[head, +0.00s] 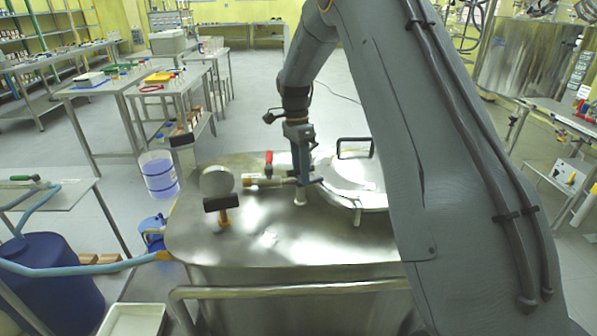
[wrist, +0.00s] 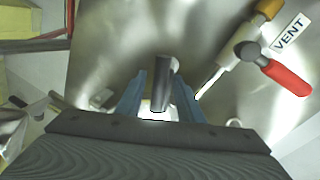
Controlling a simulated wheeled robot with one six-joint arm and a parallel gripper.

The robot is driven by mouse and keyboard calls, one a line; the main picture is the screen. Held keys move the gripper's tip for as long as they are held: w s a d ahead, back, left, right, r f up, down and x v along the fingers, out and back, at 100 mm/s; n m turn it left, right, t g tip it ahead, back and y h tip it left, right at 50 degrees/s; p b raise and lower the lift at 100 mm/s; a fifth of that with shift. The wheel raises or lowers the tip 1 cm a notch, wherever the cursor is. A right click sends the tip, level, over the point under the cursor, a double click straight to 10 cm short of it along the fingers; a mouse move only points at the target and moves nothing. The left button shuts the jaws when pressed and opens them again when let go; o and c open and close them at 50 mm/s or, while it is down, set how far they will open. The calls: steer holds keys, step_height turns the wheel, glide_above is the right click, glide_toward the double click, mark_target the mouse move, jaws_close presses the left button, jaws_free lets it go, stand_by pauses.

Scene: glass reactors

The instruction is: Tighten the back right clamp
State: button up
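My gripper (head: 306,180) points down at the left edge of the round metal lid (head: 345,186) on the steel vessel. In the wrist view, the blue fingers of my gripper (wrist: 161,88) stand on both sides of a dark grey clamp handle (wrist: 163,82). A gap shows on the left of the handle; contact on the right is unclear. The fingers look open. My arm hides the right side of the lid, so I cannot tell which clamp this is from the head view. Another clamp (head: 357,216) shows at the lid's front edge.
A valve with a red handle (wrist: 286,78) and a VENT label (wrist: 290,33) stands close beside the gripper.

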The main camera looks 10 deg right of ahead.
steer(key=shift+o, duration=0.4)
steer(key=shift+s+d, duration=0.1)
steer(key=shift+a, duration=0.2)
steer(key=shift+w+r, duration=0.25)
steer(key=shift+r, duration=0.05)
steer(key=b+v, duration=0.2)
steer(key=v, duration=0.5)
steer(key=shift+s+r, duration=0.15)
steer(key=shift+s, duration=0.05)
steer(key=s+f+n+t, duration=0.1)
steer(key=s+f+n, duration=0.3)
steer(key=s+n, duration=0.4)
steer(key=s+f+n+t, duration=0.2)
steer(key=s+n, duration=0.6)
steer(key=s, duration=1.5)
step_height(320, 180, down, 2)
steer(key=shift+f, duration=0.15)
